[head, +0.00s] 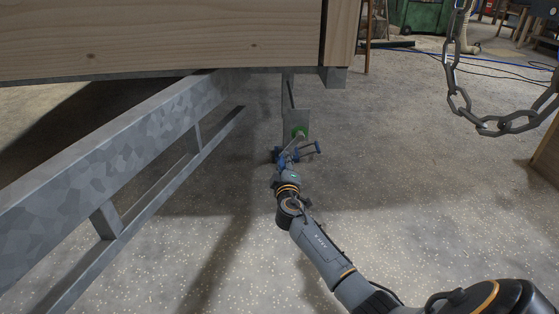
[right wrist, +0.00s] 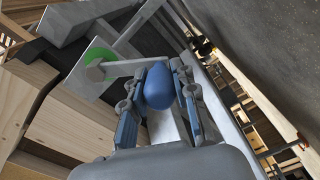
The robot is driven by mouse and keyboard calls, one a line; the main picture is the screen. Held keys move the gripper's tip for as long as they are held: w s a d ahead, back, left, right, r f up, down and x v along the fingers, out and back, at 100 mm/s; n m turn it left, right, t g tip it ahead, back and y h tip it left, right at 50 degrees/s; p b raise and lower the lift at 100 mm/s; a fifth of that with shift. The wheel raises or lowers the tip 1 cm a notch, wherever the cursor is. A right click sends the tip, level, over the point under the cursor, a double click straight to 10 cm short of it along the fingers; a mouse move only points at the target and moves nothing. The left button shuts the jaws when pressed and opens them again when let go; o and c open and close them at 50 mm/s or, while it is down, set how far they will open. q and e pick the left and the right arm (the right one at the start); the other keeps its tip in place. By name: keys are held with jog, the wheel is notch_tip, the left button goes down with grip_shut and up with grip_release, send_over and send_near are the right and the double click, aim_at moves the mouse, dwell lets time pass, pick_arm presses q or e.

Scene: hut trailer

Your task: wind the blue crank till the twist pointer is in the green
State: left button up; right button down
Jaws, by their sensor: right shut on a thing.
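The blue crank (head: 305,149) is low under the trailer's corner in the head view, partly hidden by my right gripper (head: 285,158). In the right wrist view its rounded blue handle (right wrist: 157,88) sits between the two fingers of my right gripper (right wrist: 157,76), which is shut on it. A grey plate (head: 291,119) with a green patch (head: 299,132) stands just above the crank. The green patch also shows at the upper left of the right wrist view (right wrist: 99,58). A pale bar lies by the green, but I cannot tell the pointer's exact reading. My left gripper is not in view.
The wooden trailer body (head: 160,40) overhangs at the top left. A galvanised frame rail (head: 100,165) runs diagonally at the left. A heavy chain (head: 480,118) hangs at the upper right. The concrete floor (head: 430,220) to the right of my arm is clear.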

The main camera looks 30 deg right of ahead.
jog(key=shift+s+d+f+n, duration=0.4)
jog(key=shift+d+n, duration=0.1)
jog(key=shift+n, duration=0.45)
jog(key=shift+s+d+f+n, duration=0.25)
jog(key=shift+d+f+n, duration=0.2)
jog(key=shift+n, duration=0.5)
jog(key=c, duration=1)
grip_release()
jog(key=shift+c, duration=0.2)
jog(key=shift+d+r, duration=0.1)
jog(key=shift+s, duration=0.1)
jog(key=v, duration=1.2)
